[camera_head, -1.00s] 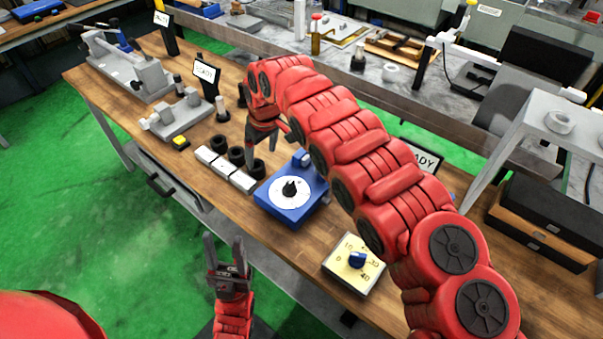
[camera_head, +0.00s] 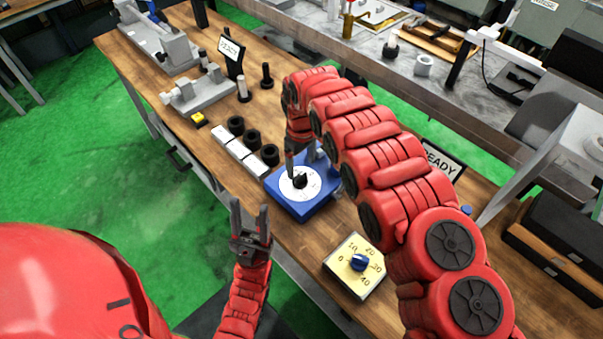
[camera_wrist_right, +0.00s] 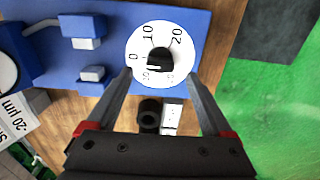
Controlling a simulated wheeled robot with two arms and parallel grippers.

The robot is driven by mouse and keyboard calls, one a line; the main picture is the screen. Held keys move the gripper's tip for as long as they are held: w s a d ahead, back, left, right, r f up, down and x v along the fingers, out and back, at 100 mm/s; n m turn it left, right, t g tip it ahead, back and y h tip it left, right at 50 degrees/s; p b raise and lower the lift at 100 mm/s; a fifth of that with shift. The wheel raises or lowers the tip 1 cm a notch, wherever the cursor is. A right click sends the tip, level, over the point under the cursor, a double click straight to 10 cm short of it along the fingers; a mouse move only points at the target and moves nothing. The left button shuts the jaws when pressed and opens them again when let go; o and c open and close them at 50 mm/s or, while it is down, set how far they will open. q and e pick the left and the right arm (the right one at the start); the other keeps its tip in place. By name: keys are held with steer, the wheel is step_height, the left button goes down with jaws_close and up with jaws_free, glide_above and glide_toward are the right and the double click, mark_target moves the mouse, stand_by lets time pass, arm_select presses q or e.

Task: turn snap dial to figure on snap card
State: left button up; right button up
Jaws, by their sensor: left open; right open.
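The snap dial (camera_head: 313,185), a white disc with a black knob (camera_head: 299,180), sits on a blue base (camera_head: 292,209) on the wooden bench. In the right wrist view the dial (camera_wrist_right: 178,40) shows 0, 10 and 20; the knob's pointing direction is unclear. My right gripper (camera_wrist_right: 160,78) is open, its fingers either side of the knob's near edge; contact is not clear. It also shows above the dial in the head view. My left gripper (camera_head: 250,208) is open and empty, before the bench edge.
A cream box (camera_head: 340,262) with a blue knob and figures 0 to 40 stands right of the blue base. Black rings (camera_head: 253,139) and white blocks (camera_head: 233,148) lie to its left. A READY sign (camera_head: 440,160) stands behind my right arm.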

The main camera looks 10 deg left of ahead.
mark_target(302, 176)
step_height(302, 176, down, 5)
steer(key=shift+a, duration=0.1)
steer(key=shift+f, duration=0.7)
steer(key=c, duration=1.3)
steer(key=shift+b, duration=0.3)
